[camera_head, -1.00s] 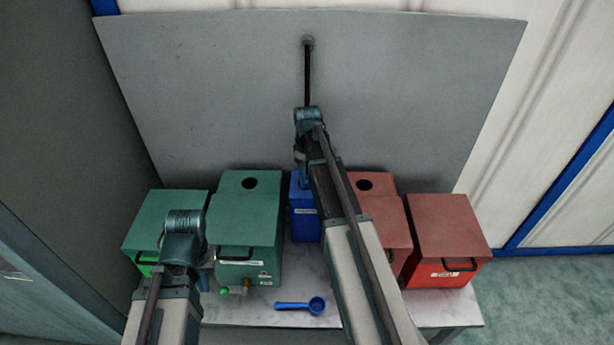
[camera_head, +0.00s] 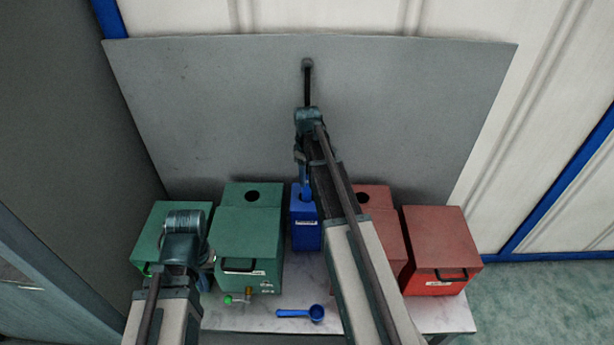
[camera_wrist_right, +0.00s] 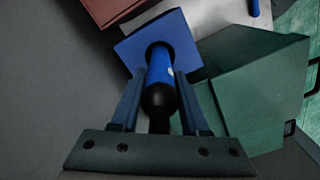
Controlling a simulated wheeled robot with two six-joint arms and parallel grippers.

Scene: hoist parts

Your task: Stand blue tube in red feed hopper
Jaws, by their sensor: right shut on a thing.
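The blue tube (camera_wrist_right: 160,72) with a black bulb end is between the fingers of my right gripper (camera_wrist_right: 157,105), which is shut on it. Its far end meets the dark hole in the top of a blue box (camera_wrist_right: 185,48); I cannot tell how deep it sits. In the head view my right gripper (camera_head: 306,182) is above this blue box (camera_head: 307,232). The red feed hopper (camera_head: 378,201), with a round hole in its top, stands just right of it, partly hidden by my right arm. My left gripper (camera_head: 204,280) is in front of the green boxes; its fingers are unclear.
A green box with a hole (camera_head: 250,230), another green box (camera_head: 160,228) and a red box with a handle (camera_head: 440,250) share the table (camera_head: 255,318). A blue scoop (camera_head: 302,313) lies in front. A grey panel (camera_head: 220,110) stands behind.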

